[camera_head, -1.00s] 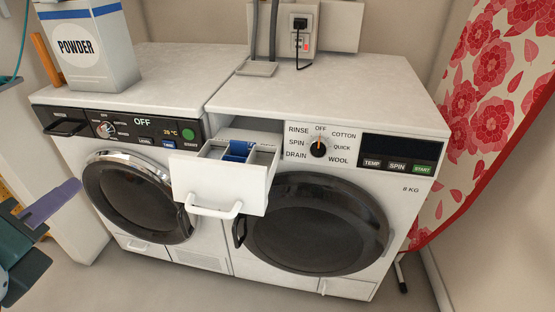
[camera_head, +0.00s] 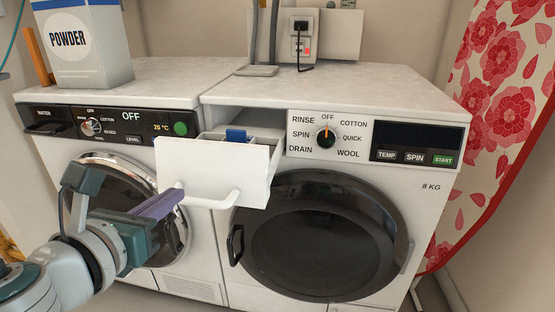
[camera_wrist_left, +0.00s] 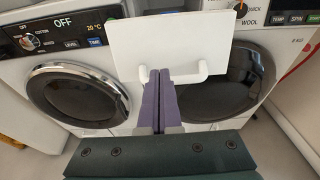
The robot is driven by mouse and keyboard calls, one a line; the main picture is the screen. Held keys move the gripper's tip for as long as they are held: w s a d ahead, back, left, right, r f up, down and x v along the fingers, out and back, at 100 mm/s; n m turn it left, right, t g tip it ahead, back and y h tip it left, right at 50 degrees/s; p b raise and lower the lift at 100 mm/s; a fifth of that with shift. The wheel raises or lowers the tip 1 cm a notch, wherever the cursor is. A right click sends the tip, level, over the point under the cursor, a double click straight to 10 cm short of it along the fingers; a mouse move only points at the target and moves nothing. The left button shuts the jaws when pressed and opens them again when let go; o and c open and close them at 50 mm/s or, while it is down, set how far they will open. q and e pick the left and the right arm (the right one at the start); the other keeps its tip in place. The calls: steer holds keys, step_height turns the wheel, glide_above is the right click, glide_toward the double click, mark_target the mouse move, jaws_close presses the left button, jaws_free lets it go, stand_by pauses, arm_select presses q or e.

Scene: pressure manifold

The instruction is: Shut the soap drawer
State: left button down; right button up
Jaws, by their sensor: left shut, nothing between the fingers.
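The soap drawer (camera_head: 212,172) is white and pulled out from the top left of the right-hand washing machine (camera_head: 330,240). Its bar handle (camera_head: 210,199) runs along the lower front, and a blue insert (camera_head: 236,136) shows inside. My left gripper (camera_head: 180,191) is shut and empty, with its purple fingertips at the left end of the handle in the head view. My right gripper is not in view.
A second machine (camera_head: 110,125) with a dark round door stands on the left, with a powder box (camera_head: 83,45) on top. A floral curtain (camera_head: 505,120) hangs at the right. A wall socket with cables (camera_head: 301,35) is behind the machines.

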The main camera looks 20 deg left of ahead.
mark_target(197, 179)
arm_select(q)
steer(key=b+x, duration=0.1)
steer(key=x, duration=0.5)
steer(key=shift+s+f, duration=0.1)
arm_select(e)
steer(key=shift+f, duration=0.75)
arm_select(q)
steer(key=shift+w, duration=0.2)
